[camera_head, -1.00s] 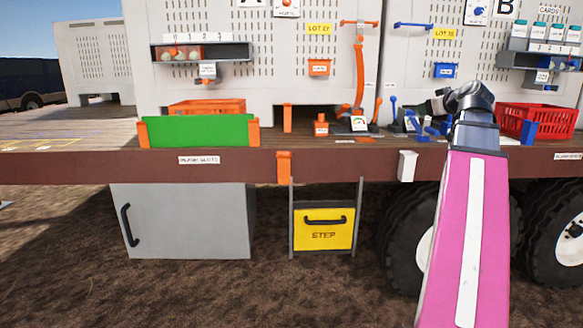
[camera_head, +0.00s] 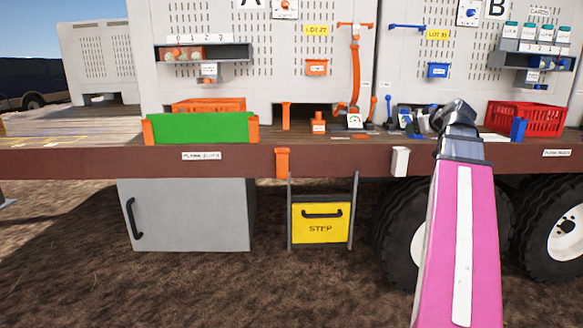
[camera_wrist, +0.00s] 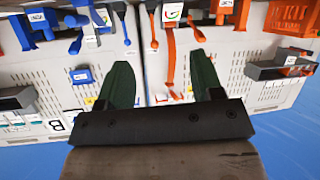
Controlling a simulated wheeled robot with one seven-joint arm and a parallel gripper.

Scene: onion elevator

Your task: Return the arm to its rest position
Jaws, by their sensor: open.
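My pink arm reaches up from the bottom right in the head view, with its dark wrist over the edge of the trailer deck (camera_head: 100,163). My gripper's fingers cannot be made out in the head view. In the wrist view my gripper (camera_wrist: 162,80) shows two dark green fingers spread wide apart, with nothing between them. That view looks upside down at the white panels, with the deck's levers and gauge at its top. The gripper touches none of these that I can see.
Beside my wrist on the deck are a red crate (camera_head: 525,119), blue fittings and a gauge (camera_head: 354,121). A green panel (camera_head: 200,128) stands on the left. A yellow step (camera_head: 320,222), a grey cabinet (camera_head: 190,215) and wheels are below. The ground in front is clear.

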